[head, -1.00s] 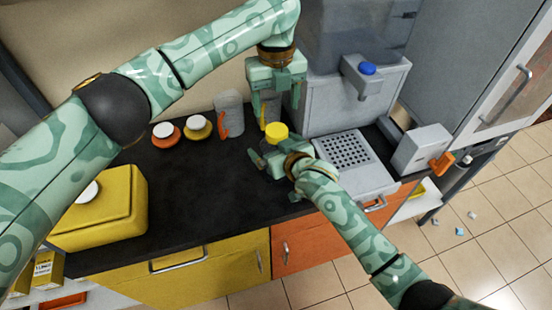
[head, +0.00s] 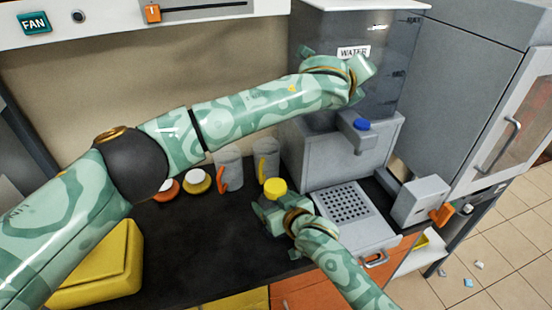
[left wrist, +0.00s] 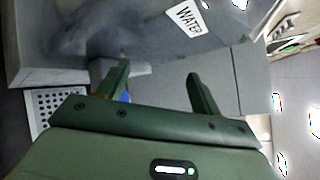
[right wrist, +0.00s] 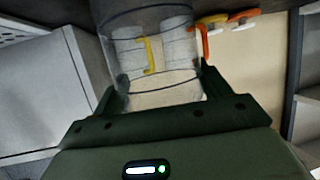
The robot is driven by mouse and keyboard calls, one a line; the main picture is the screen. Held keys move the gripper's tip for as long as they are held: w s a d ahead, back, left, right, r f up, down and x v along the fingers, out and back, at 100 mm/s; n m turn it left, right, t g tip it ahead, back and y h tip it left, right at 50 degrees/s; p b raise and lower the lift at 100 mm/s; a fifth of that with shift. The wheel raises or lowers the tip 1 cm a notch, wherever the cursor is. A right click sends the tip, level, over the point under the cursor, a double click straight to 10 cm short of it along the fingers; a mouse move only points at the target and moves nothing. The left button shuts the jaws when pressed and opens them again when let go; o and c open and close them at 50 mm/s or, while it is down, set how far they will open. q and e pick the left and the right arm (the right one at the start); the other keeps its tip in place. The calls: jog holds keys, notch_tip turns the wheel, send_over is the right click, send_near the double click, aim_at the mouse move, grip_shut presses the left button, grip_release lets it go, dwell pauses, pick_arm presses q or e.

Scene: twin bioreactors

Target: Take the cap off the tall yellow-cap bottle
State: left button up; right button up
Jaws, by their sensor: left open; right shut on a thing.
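The tall bottle's yellow cap (head: 275,186) sits on top of the bottle, upright over the dark counter in the head view. My right gripper (head: 270,208) is shut around the bottle below the cap and hides much of its body. The right wrist view shows the clear bottle (right wrist: 162,75) between the fingers; its cap is out of that view. My left gripper (left wrist: 158,75) is open and empty. In the head view it is up at the right, in front of the water tank and well away from the bottle.
A water tank (head: 385,50) with a blue-button dispenser (head: 361,124) stands behind a perforated drip tray (head: 345,203). A yellow box (head: 100,268) is at front left.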

pick_arm(q)
jog(key=s+d+r+m+g+h, duration=0.1)
jog(key=s+d+r+m+h, duration=0.2)
jog(key=m, duration=0.5)
jog(key=s+d+r+m+g+h, duration=0.1)
jog(key=d+r+m+h, duration=0.1)
jog(key=m+h, duration=0.45)
jog(key=s+d+f+m+g+y, duration=0.15)
jog(key=s+f+m+g, duration=0.35)
jog(key=m, duration=0.7)
jog(key=m+g+y, duration=0.5)
jog(key=m+y, duration=0.9)
jog(key=y, duration=0.1)
send_over(276, 185)
jog(key=f, duration=1.4)
jog(key=shift+s+d, duration=0.1)
jog(key=shift+d, duration=0.3)
jog(key=shift+a+f+y, duration=0.25)
jog(key=shift+a+y, duration=0.05)
jog(key=shift+a, duration=0.05)
notch_tip(276, 185, down, 8)
jog(key=shift+r, duration=0.2)
